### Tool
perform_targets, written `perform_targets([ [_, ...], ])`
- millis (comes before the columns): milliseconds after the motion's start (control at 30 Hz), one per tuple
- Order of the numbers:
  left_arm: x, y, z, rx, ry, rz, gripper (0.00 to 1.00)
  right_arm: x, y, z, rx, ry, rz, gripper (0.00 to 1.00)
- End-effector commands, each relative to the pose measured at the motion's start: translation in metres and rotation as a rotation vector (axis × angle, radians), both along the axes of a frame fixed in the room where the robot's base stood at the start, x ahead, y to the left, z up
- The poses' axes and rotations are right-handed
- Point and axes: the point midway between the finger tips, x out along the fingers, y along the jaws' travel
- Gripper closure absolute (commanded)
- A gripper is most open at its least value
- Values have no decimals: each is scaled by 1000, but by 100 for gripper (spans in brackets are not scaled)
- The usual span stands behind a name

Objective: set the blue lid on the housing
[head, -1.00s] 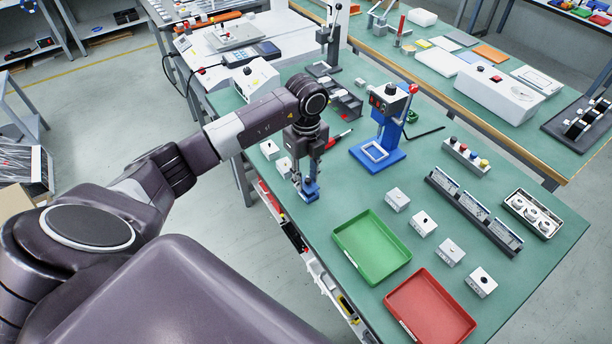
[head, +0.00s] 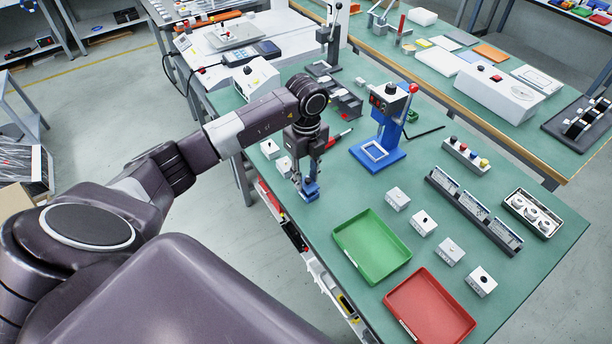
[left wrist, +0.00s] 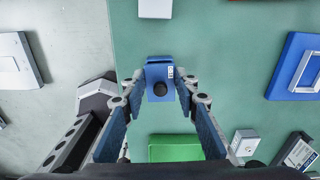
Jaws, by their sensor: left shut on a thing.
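The blue lid (head: 310,191) is between the fingers of my left gripper (head: 306,183), near the left edge of the green bench. In the left wrist view, the lid (left wrist: 159,78) shows a round black knob and a small white label, and the fingertips of my left gripper (left wrist: 160,84) close on its two sides. Two white box-shaped housings (head: 284,166) (head: 270,149) stand just behind the gripper in the head view. I cannot tell which box is the task's housing, or whether anything lies under the lid. My right gripper is not in view.
A green tray (head: 343,252) and a red tray (head: 402,318) lie toward the front. Several white boxes (head: 423,223) stand in a row beside them. A blue press (head: 384,140) stands to the right of the gripper, and a red-handled screwdriver (head: 340,138) lies between.

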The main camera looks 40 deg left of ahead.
Motion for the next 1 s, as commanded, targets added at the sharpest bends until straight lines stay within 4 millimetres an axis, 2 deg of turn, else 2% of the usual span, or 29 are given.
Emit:
perform_targets([
  [1000,0,0,-16,0,0,0,84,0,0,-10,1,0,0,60],
])
